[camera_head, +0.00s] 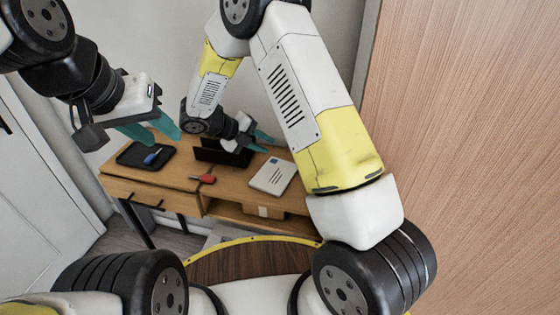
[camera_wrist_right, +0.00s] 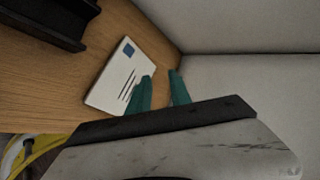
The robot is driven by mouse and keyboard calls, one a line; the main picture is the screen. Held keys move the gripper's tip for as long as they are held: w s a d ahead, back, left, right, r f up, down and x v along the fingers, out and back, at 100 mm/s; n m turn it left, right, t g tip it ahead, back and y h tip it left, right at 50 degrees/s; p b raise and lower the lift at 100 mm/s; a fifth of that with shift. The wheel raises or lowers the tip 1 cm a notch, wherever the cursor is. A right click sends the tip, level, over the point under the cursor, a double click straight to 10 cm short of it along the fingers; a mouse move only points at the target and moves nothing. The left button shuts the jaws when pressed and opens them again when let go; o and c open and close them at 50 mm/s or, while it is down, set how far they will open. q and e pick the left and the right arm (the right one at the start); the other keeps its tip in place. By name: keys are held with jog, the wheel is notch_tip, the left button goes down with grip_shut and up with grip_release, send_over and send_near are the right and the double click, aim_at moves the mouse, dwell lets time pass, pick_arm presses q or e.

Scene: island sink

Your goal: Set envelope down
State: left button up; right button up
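The envelope (camera_head: 273,176) is white with dark lines and a blue stamp. It lies flat on the right part of the wooden desk (camera_head: 230,183). It also shows in the right wrist view (camera_wrist_right: 112,84), with one teal finger overlapping its right side. My right gripper (camera_head: 264,142) is beyond the envelope in the head view, apart from it. In the right wrist view its two fingers (camera_wrist_right: 162,88) stand apart with nothing between them. My left gripper (camera_head: 152,128) is open and empty over the left part of the desk.
A black tray (camera_head: 130,154) with a blue item (camera_head: 152,157) is on the desk's left. A red object (camera_head: 207,179) lies near the front edge. A black holder (camera_head: 222,153) stands at the middle back. Walls rise close behind the desk.

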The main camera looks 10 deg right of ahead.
notch_tip(320, 180, up, 8)
jog(key=a, duration=0.2)
jog(key=shift+s, duration=0.45)
jog(key=shift+a, duration=0.15)
